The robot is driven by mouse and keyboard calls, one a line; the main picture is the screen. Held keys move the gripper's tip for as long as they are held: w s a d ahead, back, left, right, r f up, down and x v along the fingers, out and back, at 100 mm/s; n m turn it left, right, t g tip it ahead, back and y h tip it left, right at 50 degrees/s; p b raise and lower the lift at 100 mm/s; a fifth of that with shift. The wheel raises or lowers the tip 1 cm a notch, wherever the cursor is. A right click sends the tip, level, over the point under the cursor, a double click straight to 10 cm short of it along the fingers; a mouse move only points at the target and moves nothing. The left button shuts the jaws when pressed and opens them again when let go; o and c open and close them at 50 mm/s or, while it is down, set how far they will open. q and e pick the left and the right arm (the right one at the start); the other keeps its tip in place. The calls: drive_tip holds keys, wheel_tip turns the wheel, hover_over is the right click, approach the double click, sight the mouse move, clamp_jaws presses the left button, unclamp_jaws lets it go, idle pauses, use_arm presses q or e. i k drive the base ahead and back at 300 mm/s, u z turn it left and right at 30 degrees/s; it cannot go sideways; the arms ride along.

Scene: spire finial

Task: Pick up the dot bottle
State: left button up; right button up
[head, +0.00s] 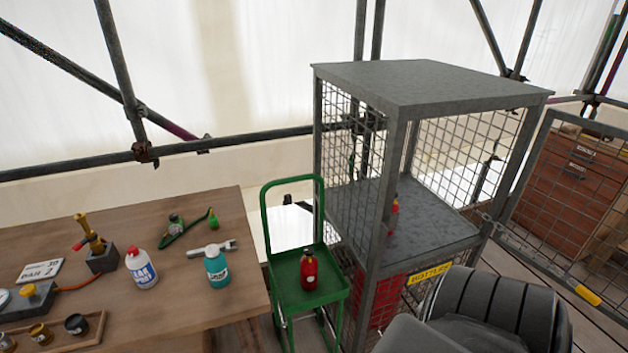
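I cannot tell by a label which bottle is the dot bottle. A red bottle (309,270) with a dark cap and a small pale mark stands upright on the green trolley (325,292). Another slim red bottle (393,220) shows partly inside the mesh cage (432,87), behind a post. On the wooden table (195,262) stand a white bottle (141,268) with a blue label and red cap, and a teal bottle (217,267) with a white cap and label. Neither gripper shows; a dark part of my arm fills the lower right.
The cage's mesh door (575,200) stands open at the right; a yellow sign (430,274) is on the cage front. A brass torch-like tool (92,238), a spanner (212,248) and small pots (76,324) are on the table. Scaffold poles (180,149) run behind.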

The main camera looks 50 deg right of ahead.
sight(309, 265)
drive_tip(key=z, duration=1.3)
drive_tip(key=k, duration=0.55)
drive_tip(key=z, duration=2.4)
drive_tip(key=i, duration=1.45)
drive_tip(key=u, duration=2.05)
